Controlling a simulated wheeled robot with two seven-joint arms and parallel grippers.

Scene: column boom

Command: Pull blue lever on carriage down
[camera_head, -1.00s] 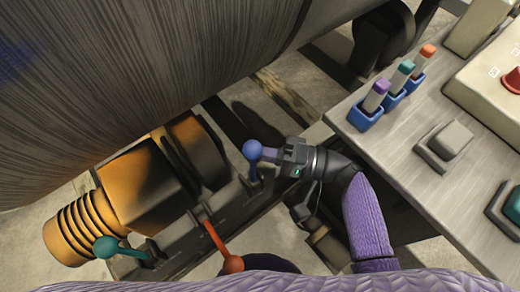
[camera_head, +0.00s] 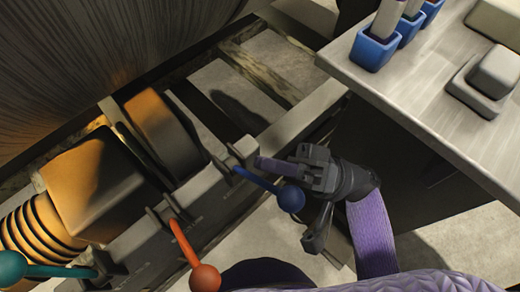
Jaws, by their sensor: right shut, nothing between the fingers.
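The blue lever (camera_head: 290,198) is the right-most of the levers on the carriage (camera_head: 140,245). Its rod slants from a slot in the carriage down to the right and ends in a round blue knob. My right gripper (camera_head: 262,165) is just above the lever, its shut fingers pointing left across the upper side of the rod. Nothing is held between them. Whether the fingers touch the lever I cannot tell. My left gripper is not in view.
An orange lever (camera_head: 205,277) and a teal lever (camera_head: 12,268) stand left of the blue one. An orange motor housing (camera_head: 92,190) sits behind them. A grey console (camera_head: 425,85) with blue holders (camera_head: 373,52) fills the upper right.

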